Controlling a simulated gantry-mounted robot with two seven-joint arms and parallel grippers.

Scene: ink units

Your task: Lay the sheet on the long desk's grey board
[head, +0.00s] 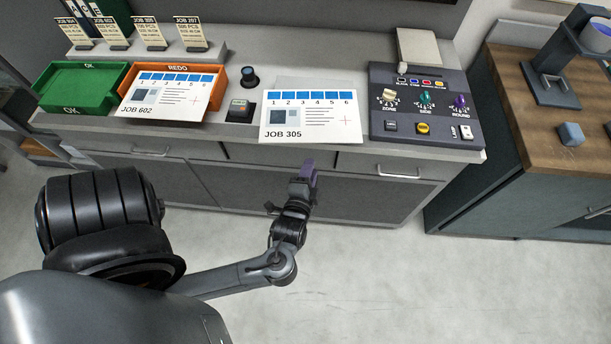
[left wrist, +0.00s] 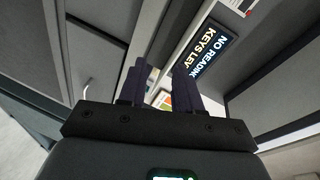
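A white printed sheet marked JOB 305 (head: 311,132) lies at the middle front of the long desk, with blue numbered boxes along its top. A paler grey flat piece (head: 310,82), probably the grey board, shows behind its far edge; the sheet hides the rest. A second sheet marked JOB 602 (head: 165,100) lies over the orange REDO tray. My left gripper (head: 306,171) is in front of the desk, below the JOB 305 sheet in the picture and not holding it. In the left wrist view its two fingers (left wrist: 160,78) stand apart with nothing between them. My right gripper is out of view.
A green OK tray (head: 82,66) is at left. A black knob (head: 249,76) and a small dark device (head: 240,111) stand between tray and sheet. A dark control panel (head: 424,128) is right of the sheet. A wooden-topped cabinet (head: 535,130) stands farther right.

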